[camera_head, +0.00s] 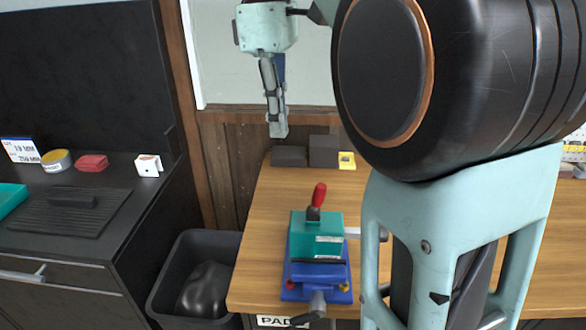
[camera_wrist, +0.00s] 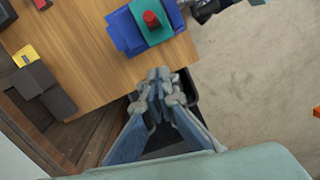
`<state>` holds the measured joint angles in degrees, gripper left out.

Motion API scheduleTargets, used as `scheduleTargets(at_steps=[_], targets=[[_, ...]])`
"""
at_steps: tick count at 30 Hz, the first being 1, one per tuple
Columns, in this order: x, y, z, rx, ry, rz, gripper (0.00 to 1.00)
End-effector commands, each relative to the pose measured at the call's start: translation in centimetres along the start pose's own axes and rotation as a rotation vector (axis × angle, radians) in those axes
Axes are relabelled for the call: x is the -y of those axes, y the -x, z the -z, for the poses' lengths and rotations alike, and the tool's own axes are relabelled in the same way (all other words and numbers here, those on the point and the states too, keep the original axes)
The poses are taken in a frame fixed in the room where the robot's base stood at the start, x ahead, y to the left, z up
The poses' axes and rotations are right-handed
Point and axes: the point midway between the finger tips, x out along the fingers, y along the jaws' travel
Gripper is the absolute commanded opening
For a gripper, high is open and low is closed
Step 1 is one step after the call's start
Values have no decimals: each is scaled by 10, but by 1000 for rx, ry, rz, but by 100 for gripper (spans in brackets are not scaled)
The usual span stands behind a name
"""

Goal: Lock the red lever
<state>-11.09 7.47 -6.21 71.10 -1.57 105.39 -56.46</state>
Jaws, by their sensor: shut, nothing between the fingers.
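The red lever (camera_head: 319,195) stands up, leaning slightly right, on top of a teal block on a blue vise-like base (camera_head: 300,262) on the wooden table. In the wrist view the lever's red end (camera_wrist: 151,18) shows from above, on the teal block (camera_wrist: 157,30), near the top edge. My gripper (camera_head: 278,130) is shut and empty, high up, to the left of and above the lever and well apart from it. In the wrist view my gripper's fingertips (camera_wrist: 159,75) are together over the table edge, below the blue base in the picture. The lever's lower joint is too small to make out.
A black bin (camera_head: 165,290) with a dark bag stands left of the wooden table (camera_head: 262,225). Dark grey blocks (camera_head: 323,151) and a yellow block (camera_head: 347,161) lie at the table's back. A dark counter (camera_head: 120,165) stands at left. My arm hides the table's right part.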

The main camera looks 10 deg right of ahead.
Motion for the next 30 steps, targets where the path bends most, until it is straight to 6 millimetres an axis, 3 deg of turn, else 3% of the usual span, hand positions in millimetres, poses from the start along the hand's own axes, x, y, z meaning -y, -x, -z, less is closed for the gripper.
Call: scheduleTargets(at_steps=[8,20,24,30], targets=[[1,-28,0,1,0,1,0],[1,-105,0,1,0,2,0],[0,-106,-24,-1,-3,0,0],[0,-109,-37,-1,0,0,0]])
